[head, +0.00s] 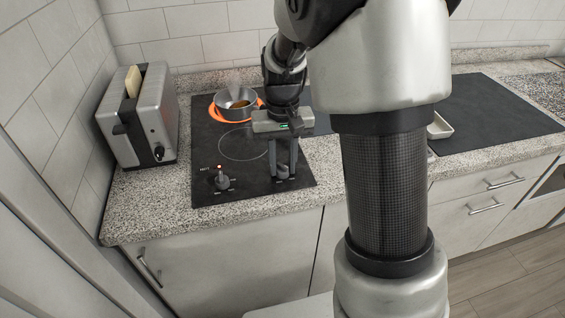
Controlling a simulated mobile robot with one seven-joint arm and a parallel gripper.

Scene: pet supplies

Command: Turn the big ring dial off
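A black cooktop (205,150) holds two dials near its front edge. The left dial (222,180) stands free, with a small red light and a blurred label beside it. The right dial (283,173) is partly hidden by my gripper (284,172). My gripper points down with its fingers apart, one on each side of the right dial; whether they touch it I cannot tell. The back ring (215,113) glows orange under a small metal pot (237,103). Another ring (235,145), in front of it, is a dark outline. I cannot read which dial belongs to which ring.
A metal toaster (142,120) with bread in it stands left of the cooktop by the wall. My arm hides the counter's middle. A white dish (439,127) and a dark surface (490,110) are at the right. The speckled counter front (150,210) is clear.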

